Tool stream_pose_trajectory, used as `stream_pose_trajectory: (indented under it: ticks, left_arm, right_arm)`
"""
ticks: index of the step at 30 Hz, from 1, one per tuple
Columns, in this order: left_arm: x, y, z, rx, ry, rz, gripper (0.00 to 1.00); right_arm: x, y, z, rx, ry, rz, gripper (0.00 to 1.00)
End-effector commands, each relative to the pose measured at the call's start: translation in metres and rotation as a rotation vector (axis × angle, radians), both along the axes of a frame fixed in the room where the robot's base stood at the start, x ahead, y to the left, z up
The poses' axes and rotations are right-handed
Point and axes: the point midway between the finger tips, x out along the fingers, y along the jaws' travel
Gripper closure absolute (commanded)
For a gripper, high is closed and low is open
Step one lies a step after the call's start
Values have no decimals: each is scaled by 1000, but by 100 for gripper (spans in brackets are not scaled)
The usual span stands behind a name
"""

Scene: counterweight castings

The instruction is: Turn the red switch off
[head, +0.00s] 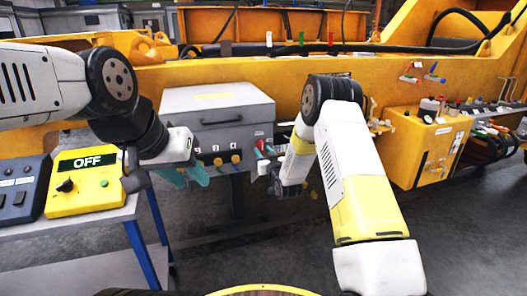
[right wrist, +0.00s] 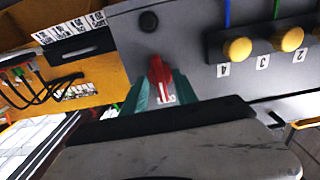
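The red switch (head: 262,146) is on the right end of the front of a grey box (head: 218,103). In the right wrist view the red switch (right wrist: 160,72) is a lever lying between the teal fingertips of my right gripper (right wrist: 161,84). The fingers stand on either side of it with a narrow gap visible; contact cannot be told. In the head view my right gripper (head: 264,160) is at the box's right front corner, partly hidden by its own arm. My left gripper (head: 187,175) is open and empty, below and left of the box's knobs.
Yellow knobs (right wrist: 237,50) line the box front beside the switch. A yellow control box (head: 104,193) reading OFF stands on a table (head: 100,215) at left. An orange machine frame (head: 340,68) runs behind. A yellow panel (head: 421,150) is at right.

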Motion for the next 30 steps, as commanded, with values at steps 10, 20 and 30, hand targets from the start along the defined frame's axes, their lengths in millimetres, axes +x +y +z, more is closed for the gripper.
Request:
stream_pose_trajectory:
  ticks: [10, 20, 30]
  left_arm:
    - [0, 0, 0, 0, 0, 0, 64]
    - [0, 0, 0, 0, 0, 0, 64]
    - [0, 0, 0, 0, 0, 0, 64]
  right_arm:
    - [-47, -16, 0, -1, 3, -1, 65]
    - [-74, -24, 0, 0, 1, 0, 65]
    - [-72, -26, 7, -5, 9, -3, 65]
